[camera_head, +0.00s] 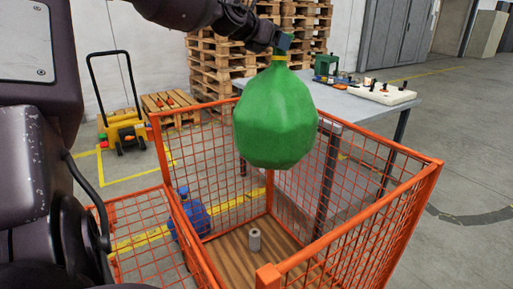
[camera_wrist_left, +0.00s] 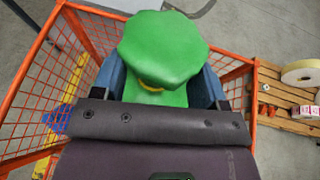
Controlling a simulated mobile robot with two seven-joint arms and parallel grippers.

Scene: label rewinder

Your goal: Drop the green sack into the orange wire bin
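The green sack (camera_head: 275,118) hangs upright by its yellow-tied neck from my left gripper (camera_head: 284,46), above the orange wire bin (camera_head: 300,268). The sack is clear of the bin floor, and its lower part overlaps the far mesh in the head view. In the left wrist view the sack (camera_wrist_left: 163,48) sits between the blue fingers of my left gripper (camera_wrist_left: 160,88), with the orange mesh (camera_wrist_left: 45,85) around. The fingers are closed on its neck. My right gripper is in neither view.
A grey table (camera_head: 350,104) stands behind the bin. A yellow pallet truck (camera_head: 122,128) and stacked pallets (camera_head: 215,62) are further back.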

